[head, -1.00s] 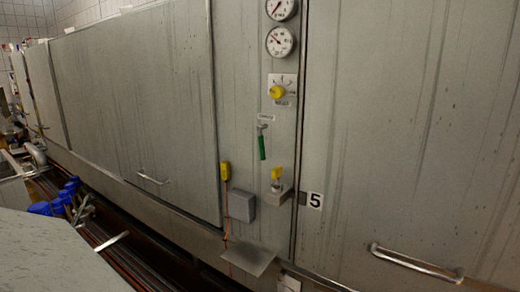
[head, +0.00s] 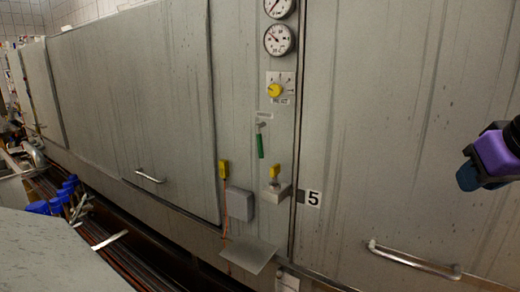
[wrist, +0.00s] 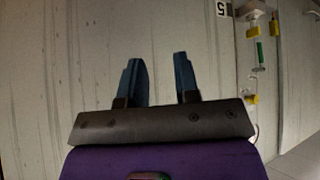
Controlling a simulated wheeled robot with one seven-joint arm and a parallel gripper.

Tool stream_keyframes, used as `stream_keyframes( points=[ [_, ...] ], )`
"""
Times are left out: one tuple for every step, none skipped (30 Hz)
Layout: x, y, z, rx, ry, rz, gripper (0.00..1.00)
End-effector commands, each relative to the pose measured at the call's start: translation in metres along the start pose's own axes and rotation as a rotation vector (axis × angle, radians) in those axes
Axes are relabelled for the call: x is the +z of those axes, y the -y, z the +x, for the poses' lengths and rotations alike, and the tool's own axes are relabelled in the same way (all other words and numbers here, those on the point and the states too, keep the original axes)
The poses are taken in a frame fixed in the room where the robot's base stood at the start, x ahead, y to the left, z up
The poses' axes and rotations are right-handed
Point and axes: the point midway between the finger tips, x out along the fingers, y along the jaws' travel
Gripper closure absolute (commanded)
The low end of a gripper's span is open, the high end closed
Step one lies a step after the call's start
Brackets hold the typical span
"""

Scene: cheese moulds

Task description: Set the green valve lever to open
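The green valve lever (head: 260,145) hangs down from a small metal pivot on the grey wall panel, under a small white label (head: 264,115). It is nearly upright. It also shows small at the right of the wrist view (wrist: 260,52). My gripper shows at the right edge of the head view (head: 466,175), purple and dark, well to the right of the lever and apart from it. In the wrist view its two blue-grey fingers (wrist: 159,82) stand apart with nothing between them, in front of bare panel.
Above the lever are a yellow knob (head: 274,90) and two round gauges (head: 278,40). Below are a yellow handle (head: 275,171), a grey box (head: 240,204) and a sloping metal plate (head: 248,254). A door handle (head: 413,262) sticks out at lower right. Blue-capped items (head: 62,198) stand at left.

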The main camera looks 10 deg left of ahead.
Motion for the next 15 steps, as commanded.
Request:
stream_keyframes(
  points=[
    [-0.018,0.008,0.014,-0.013,-0.028,-0.027,0.71],
    [-0.029,0.013,0.021,-0.019,-0.051,-0.042,0.71],
    [-0.043,0.019,0.03,-0.029,-0.08,-0.062,0.71],
    [-0.053,0.025,0.038,-0.036,-0.102,-0.077,0.71],
    [-0.063,0.03,0.045,-0.044,-0.124,-0.091,0.71],
    [-0.075,0.038,0.055,-0.056,-0.153,-0.109,0.71],
    [-0.085,0.045,0.062,-0.065,-0.176,-0.122,0.71],
    [-0.094,0.051,0.07,-0.074,-0.197,-0.134,0.71],
    [-0.105,0.06,0.08,-0.086,-0.227,-0.15,0.71],
    [-0.114,0.067,0.087,-0.096,-0.249,-0.162,0.71],
    [-0.122,0.075,0.095,-0.107,-0.271,-0.174,0.71],
    [-0.132,0.085,0.105,-0.121,-0.302,-0.187,0.71],
    [-0.139,0.092,0.113,-0.131,-0.323,-0.196,0.71],
    [-0.147,0.1,0.12,-0.142,-0.347,-0.205,0.71],
    [-0.155,0.112,0.131,-0.158,-0.377,-0.217,0.71]
  ],
)
